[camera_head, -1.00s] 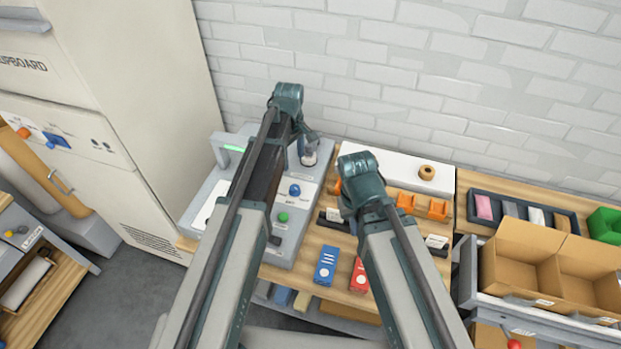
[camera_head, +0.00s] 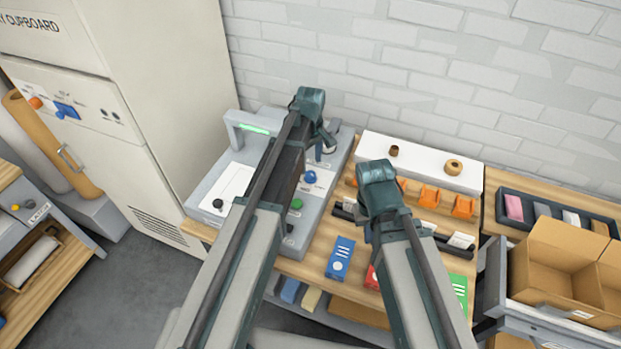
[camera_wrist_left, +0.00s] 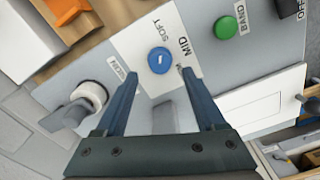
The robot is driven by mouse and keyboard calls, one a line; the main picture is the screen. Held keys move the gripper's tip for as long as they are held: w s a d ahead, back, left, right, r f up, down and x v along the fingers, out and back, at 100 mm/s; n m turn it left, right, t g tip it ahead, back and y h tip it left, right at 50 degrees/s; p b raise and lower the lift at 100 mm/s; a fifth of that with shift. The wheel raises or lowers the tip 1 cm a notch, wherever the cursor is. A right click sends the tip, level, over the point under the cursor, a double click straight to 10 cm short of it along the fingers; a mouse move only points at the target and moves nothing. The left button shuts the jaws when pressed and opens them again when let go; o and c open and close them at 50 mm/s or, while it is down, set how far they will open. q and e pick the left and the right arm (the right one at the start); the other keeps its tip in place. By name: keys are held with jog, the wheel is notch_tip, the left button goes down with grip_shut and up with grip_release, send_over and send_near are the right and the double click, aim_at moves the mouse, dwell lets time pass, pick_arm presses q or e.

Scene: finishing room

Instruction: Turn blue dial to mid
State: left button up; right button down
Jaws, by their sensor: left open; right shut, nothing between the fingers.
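The blue dial (camera_head: 309,177) sits on the sloped grey panel of a machine on the bench. In the left wrist view the blue dial (camera_wrist_left: 159,60) has a short white mark, with the labels SOFT and MID beside it and a third label partly hidden by a finger. I cannot tell which label the mark points at. My left gripper (camera_wrist_left: 159,76) is open, its fingers on either side just short of the dial, with nothing between them.
A green button (camera_wrist_left: 225,24) labelled BAND and a grey-handled knob (camera_wrist_left: 95,95) flank the dial. Blue (camera_head: 340,258) and red boxes stand right of the machine. Orange holders (camera_head: 429,196) and a white block (camera_head: 425,160) are behind my right arm. Cardboard boxes (camera_head: 545,262) are farther right.

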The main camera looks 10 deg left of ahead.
aim_at(311, 173)
pick_arm(q)
notch_tip(311, 173, down, 5)
jog(key=b, duration=0.3)
jog(key=shift+r+b, duration=0.15)
jog(key=shift+b, duration=0.15)
grip_shut()
